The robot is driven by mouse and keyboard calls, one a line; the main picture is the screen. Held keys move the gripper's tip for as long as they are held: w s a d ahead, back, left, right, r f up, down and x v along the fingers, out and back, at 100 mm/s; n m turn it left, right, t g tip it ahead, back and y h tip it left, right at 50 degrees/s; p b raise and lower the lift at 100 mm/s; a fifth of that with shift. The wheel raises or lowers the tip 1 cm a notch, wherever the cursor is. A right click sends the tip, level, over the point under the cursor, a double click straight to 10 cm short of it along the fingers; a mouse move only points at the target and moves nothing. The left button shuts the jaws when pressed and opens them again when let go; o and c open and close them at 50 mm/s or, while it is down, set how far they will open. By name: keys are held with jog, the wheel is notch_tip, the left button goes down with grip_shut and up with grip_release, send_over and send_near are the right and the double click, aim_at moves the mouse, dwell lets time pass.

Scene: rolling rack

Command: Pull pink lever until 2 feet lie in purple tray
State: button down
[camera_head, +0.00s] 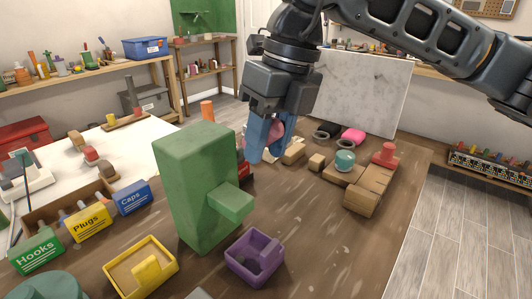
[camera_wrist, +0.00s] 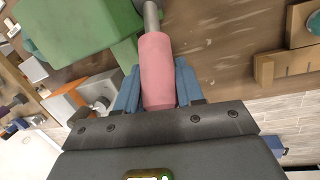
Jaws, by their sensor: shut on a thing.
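The pink lever (camera_wrist: 157,70) is a pink grip on a grey rod that runs to the green dispenser (camera_wrist: 75,25). My gripper (camera_wrist: 158,88) is shut on this grip, one blue finger on each side. In the head view my gripper (camera_head: 268,138) is behind and right of the tall green dispenser (camera_head: 195,190), and its fingers hide most of the lever. The purple tray (camera_head: 238,266) stands on the bench below the dispenser's green spout (camera_head: 231,203). A small dark shape shows inside the tray; I cannot tell whether it is a foot.
A yellow tray (camera_head: 168,282) stands left of the purple one. Hooks (camera_head: 36,251), Plugs (camera_head: 86,224) and Caps (camera_head: 132,199) bins line the left. Wooden blocks (camera_head: 362,198) and a teal ball (camera_head: 344,160) lie to the right. The bench's front right is clear.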

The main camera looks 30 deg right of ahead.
jog(key=f+t+b, duration=0.1)
jog(key=b, duration=0.3)
jog(key=s+f+t+b, duration=0.1)
jog(key=b, duration=0.2)
jog(key=f+t+y+b, duration=0.1)
jog(key=b, duration=0.3)
jog(key=shift+s+d+b, duration=0.2)
jog(key=shift+d+b, duration=0.05)
jog(key=shift+b, duration=0.05)
jog(key=shift+t, duration=0.3)
jog(key=c, duration=0.8)
grip_release()
jog(key=shift+r, duration=0.1)
jog(key=v, duration=0.7)
jog(key=shift+s+d+r, duration=0.15)
jog(key=shift+s+r, duration=0.1)
jog(key=shift+r, duration=0.05)
